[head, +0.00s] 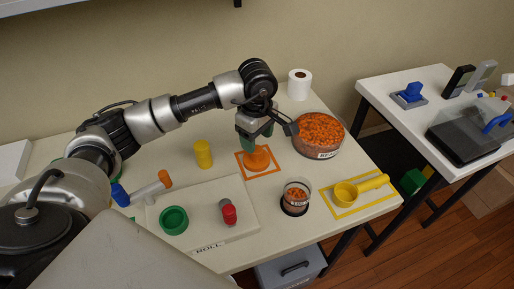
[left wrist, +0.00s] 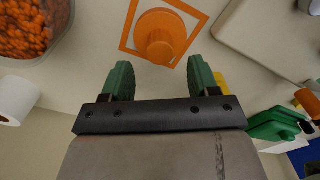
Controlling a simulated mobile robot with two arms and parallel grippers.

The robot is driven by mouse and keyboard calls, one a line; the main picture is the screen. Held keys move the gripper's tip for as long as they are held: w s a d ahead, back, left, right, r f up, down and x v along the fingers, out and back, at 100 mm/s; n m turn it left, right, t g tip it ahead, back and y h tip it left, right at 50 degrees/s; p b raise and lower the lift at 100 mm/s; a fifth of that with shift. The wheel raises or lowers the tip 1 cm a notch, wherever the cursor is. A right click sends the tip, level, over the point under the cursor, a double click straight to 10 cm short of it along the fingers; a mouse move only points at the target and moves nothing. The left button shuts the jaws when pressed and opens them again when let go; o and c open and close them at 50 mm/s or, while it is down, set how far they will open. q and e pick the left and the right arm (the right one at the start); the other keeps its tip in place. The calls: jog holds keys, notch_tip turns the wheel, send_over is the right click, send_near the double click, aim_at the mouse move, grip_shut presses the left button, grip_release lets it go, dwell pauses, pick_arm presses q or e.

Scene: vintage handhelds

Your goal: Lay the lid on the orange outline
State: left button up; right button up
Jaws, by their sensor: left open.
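The orange lid (head: 258,160), a round disc with a knob, sits inside the square orange outline (head: 264,175) on the table. In the left wrist view the lid (left wrist: 160,32) lies flat with its knob up, within the outline (left wrist: 190,42). My left gripper (head: 256,140) is just above and behind the lid, with green fingers. In the left wrist view its fingers (left wrist: 160,80) are spread with nothing between them, apart from the lid. The fingers partly hide the lid in the head view. My right gripper is not in view.
A tub of orange pieces (head: 319,135) stands close to the right of the gripper, with a paper roll (head: 299,84) behind. A yellow cylinder (head: 203,154) is to the left.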

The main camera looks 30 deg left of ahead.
aim_at(257, 149)
pick_arm(q)
notch_tip(257, 149, up, 7)
dwell(0.3)
dwell(0.4)
